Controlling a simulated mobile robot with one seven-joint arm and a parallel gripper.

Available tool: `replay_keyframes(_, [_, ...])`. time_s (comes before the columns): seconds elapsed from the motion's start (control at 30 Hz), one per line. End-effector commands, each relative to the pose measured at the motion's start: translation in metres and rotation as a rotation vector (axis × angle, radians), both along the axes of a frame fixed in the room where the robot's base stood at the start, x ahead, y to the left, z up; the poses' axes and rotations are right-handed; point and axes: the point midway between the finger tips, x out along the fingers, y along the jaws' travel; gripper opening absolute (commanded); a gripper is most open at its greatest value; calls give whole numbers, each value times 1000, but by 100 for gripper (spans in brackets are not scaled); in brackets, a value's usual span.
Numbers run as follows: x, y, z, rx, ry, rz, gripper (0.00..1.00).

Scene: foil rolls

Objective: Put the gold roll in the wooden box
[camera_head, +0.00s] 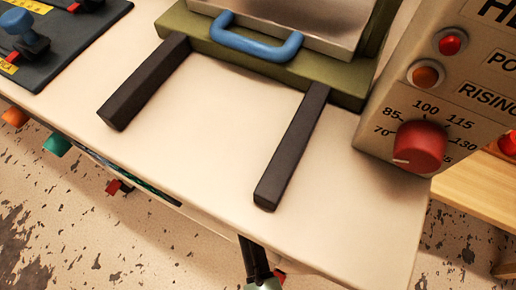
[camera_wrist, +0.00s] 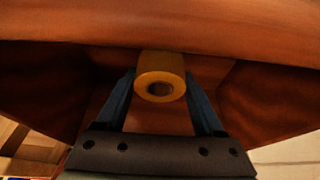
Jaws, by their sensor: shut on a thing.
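The gold roll (camera_wrist: 160,65) shows in the wrist view as a short yellow cylinder with a dark hole in its end. My gripper (camera_wrist: 160,84) is shut on it, with one blue finger at each side. Reddish-brown wood (camera_wrist: 160,25) surrounds the roll at the top and sides of that view, with dark shaded parts. It looks like the wooden box seen from close up, but I cannot tell whether the roll is inside it or touching it. The head view does not show the roll.
In the head view, a pale worktop (camera_head: 210,130) carries a green machine with a blue handle (camera_head: 255,45) and two dark bars (camera_head: 292,150). A control panel with a red knob (camera_head: 418,147) stands at right. A light wooden surface (camera_head: 470,185) lies beyond it.

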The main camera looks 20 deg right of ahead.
Motion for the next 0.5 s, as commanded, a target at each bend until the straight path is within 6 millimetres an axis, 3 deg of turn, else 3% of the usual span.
replay_keyframes(0.03, [0,0,-16,1,-1,0,9])
replay_keyframes(0.1, [0,0,-24,0,0,0,9])
replay_keyframes(0.5, [1,0,-27,0,-2,-1,9])
